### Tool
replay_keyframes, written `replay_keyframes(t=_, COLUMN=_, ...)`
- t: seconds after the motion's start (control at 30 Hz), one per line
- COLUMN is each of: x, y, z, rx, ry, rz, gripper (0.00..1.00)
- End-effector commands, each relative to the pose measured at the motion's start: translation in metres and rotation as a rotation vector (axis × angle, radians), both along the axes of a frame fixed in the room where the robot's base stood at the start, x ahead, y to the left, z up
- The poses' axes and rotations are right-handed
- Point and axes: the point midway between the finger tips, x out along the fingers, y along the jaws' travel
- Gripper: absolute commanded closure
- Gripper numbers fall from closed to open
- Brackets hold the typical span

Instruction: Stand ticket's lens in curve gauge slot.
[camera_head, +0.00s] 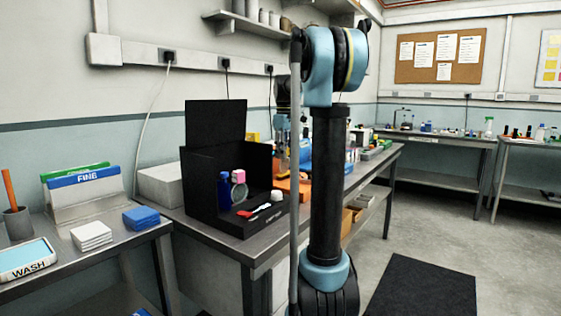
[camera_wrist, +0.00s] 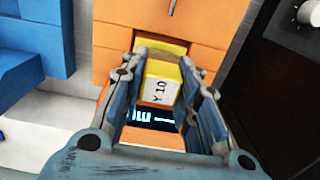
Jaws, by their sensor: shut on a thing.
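My gripper (camera_wrist: 157,72) shows in the wrist view with its two blue fingers closed on a yellow piece (camera_wrist: 160,83) with a white face reading "Y 10". Whether this piece is a lens or its holder, I cannot tell. The piece is over or in an orange fixture (camera_wrist: 112,45); contact and any slot under it are hidden. A dark panel with lit blue lettering (camera_wrist: 150,116) shows between the fingers, partly covered. In the head view the orange fixture (camera_head: 285,188) is partly behind my arm, and the held piece cannot be made out. I cannot identify a ticket.
A black open box (camera_head: 200,195) with a blue bottle (camera_head: 224,190) and small items stands left of my arm. Blue parts (camera_wrist: 30,60) lie left of the fixture in the wrist view.

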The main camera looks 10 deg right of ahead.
Motion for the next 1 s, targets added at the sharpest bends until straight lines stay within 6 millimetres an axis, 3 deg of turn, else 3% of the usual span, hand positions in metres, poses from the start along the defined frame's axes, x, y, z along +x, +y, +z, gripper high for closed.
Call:
replay_keyframes(t=0.2, x=0.000, y=0.000, z=-0.027, rx=0.000, ry=0.000, rz=0.001, gripper=1.00)
replay_keyframes(t=0.53, x=0.000, y=0.001, z=-0.029, rx=0.000, ry=0.000, rz=0.001, gripper=1.00)
replay_keyframes(t=0.57, x=0.000, y=0.001, z=-0.029, rx=0.000, ry=0.000, rz=0.002, gripper=0.64)
replay_keyframes(t=0.63, x=0.000, y=0.001, z=-0.029, rx=0.000, ry=0.000, rz=0.002, gripper=0.51)
replay_keyframes(t=1.0, x=0.000, y=0.001, z=-0.027, rx=0.000, ry=0.000, rz=0.002, gripper=0.51)
